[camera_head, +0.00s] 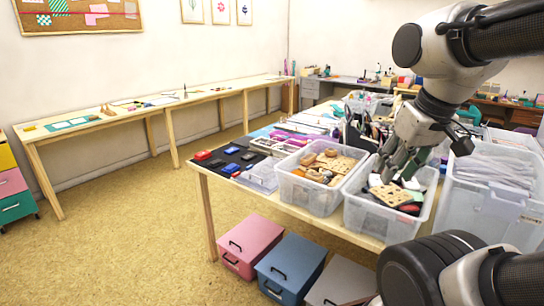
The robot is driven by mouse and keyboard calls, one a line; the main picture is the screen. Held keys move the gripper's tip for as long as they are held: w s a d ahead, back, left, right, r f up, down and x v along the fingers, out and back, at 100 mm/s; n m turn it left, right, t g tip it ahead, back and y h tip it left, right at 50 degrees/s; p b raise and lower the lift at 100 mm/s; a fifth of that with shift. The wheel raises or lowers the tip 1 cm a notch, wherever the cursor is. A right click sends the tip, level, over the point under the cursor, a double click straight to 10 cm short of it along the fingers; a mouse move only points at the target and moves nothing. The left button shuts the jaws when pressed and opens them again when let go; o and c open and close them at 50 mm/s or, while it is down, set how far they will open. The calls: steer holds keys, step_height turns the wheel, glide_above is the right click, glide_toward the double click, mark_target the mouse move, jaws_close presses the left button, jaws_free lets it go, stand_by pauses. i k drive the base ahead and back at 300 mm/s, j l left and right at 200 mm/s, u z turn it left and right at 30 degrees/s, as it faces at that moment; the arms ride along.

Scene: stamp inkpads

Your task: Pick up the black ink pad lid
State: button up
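Several small ink pads lie on a black mat (213,166) at the table's left corner. Another dark pad (249,156) lies to the right. They are too small to tell which piece is the black lid. My gripper (390,172) points down over the right clear bin (365,217), well to the right of the pads. I cannot tell its finger opening or whether it touches anything in the bin.
A clear bin (313,197) of wooden pieces stands between the mat and my gripper. A small clear box (262,177) is beside the mat. Another clear bin (485,212) is at the right. Drawer boxes (252,241) sit on the floor; the left floor is open.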

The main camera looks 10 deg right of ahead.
mark_target(249, 156)
steer(key=i+j+z, duration=0.2)
steer(key=z, duration=0.3)
steer(key=i+j+z, duration=0.15)
steer(key=z, duration=0.3)
steer(key=i+j+z, duration=0.25)
steer(key=j, duration=0.35)
steer(key=j+z, duration=0.2)
steer(key=j, duration=0.4)
steer(key=i+j+z, duration=0.25)
steer(key=j, duration=0.4)
steer(key=i+j, duration=0.1)
steer(key=j, duration=2.5)
steer(key=i+z, duration=0.05)
steer(key=i, duration=0.05)
